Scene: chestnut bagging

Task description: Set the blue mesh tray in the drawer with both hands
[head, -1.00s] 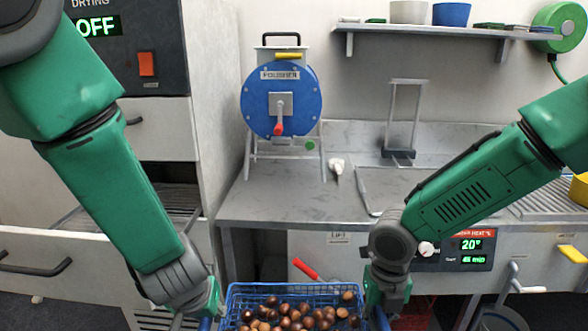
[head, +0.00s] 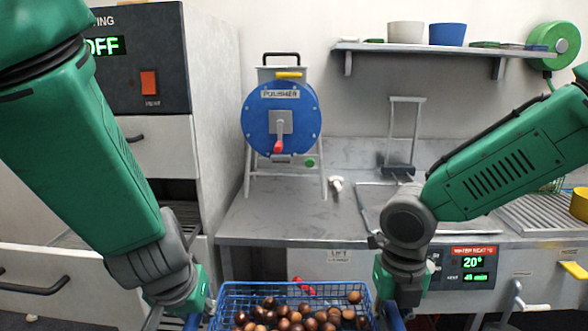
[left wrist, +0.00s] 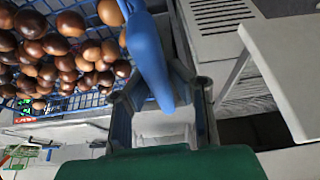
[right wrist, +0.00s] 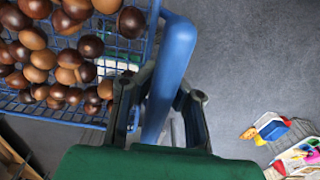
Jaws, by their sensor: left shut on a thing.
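The blue mesh tray (head: 295,288) holds several brown chestnuts and is at the bottom middle of the head view, in front of the bench. My left gripper (head: 198,318) is shut on the tray's left handle, a blue bar that shows between its fingers in the left wrist view (left wrist: 150,60). My right gripper (head: 388,314) is at the tray's right side, with its fingers around the right handle (right wrist: 172,75). The tray looks about level; its underside is hidden. A pale drawer (head: 60,262) with a dark handle stands pulled out at the left, below the dryer cabinet; my left arm hides part of it.
The dryer cabinet (head: 140,60) reads OFF. The steel bench (head: 270,222) carries a blue polisher (head: 282,118) and has a heat panel (head: 474,265). A pale panel edge (left wrist: 275,70) lies close to my left gripper. Grey floor (right wrist: 235,60) is open beside my right gripper.

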